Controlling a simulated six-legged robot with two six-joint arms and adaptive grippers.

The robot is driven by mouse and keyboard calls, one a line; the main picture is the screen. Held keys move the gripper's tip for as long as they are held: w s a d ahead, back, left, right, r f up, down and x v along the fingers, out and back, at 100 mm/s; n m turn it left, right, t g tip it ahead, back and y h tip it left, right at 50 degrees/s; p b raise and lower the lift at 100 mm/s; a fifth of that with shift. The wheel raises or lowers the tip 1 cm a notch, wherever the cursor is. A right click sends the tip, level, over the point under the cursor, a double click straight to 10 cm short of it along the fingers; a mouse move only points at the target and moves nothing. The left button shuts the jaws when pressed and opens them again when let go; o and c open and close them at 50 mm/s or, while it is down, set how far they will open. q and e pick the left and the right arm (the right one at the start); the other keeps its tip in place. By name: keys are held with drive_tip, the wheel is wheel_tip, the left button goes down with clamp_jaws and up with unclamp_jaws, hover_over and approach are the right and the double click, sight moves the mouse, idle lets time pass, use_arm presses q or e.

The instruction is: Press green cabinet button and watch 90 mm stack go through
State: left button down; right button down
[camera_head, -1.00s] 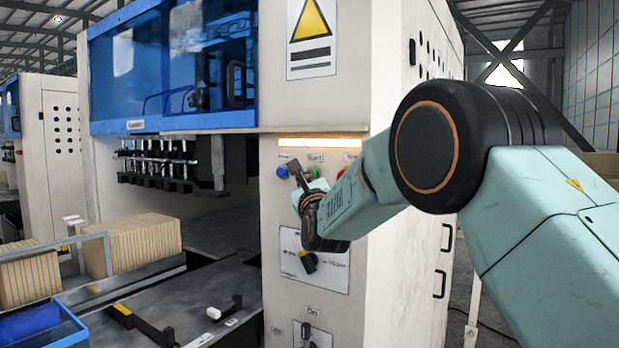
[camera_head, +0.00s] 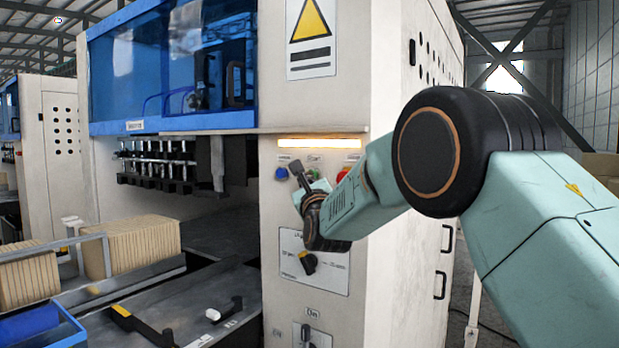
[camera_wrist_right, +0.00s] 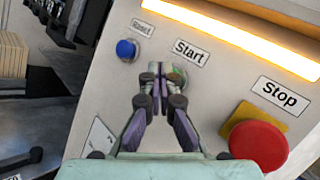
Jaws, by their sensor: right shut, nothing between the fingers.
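The white cabinet (camera_head: 390,60) carries a lit strip above a row of buttons. In the right wrist view the green button (camera_wrist_right: 179,76), under the Start label, is partly hidden behind my right fingertips. My right gripper (camera_wrist_right: 154,72) is shut and empty, with its tips at the green button's left side; I cannot tell whether they touch it. In the head view the gripper (camera_head: 297,168) is in front of the button row. A brown kraft stack (camera_head: 132,246) stands on the machine's infeed at left, with another brown stack (camera_head: 28,279) nearer. My left gripper is out of view.
A blue button (camera_wrist_right: 126,50) is left of the fingertips. A large red Stop button (camera_wrist_right: 258,144) on a yellow plate is to the right. A black rotary knob (camera_head: 308,262) is below. A blue guard (camera_head: 170,65) covers the machine's upper front.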

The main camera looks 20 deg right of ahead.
drive_tip(key=shift+w+d, duration=0.15)
drive_tip(key=shift+d, duration=0.2)
idle(0.7)
drive_tip(key=shift+a, duration=0.1)
drive_tip(key=shift+s+a+f+b, duration=0.1)
drive_tip(key=shift+s+a+b, duration=0.45)
drive_tip(key=shift+a+b, duration=0.25)
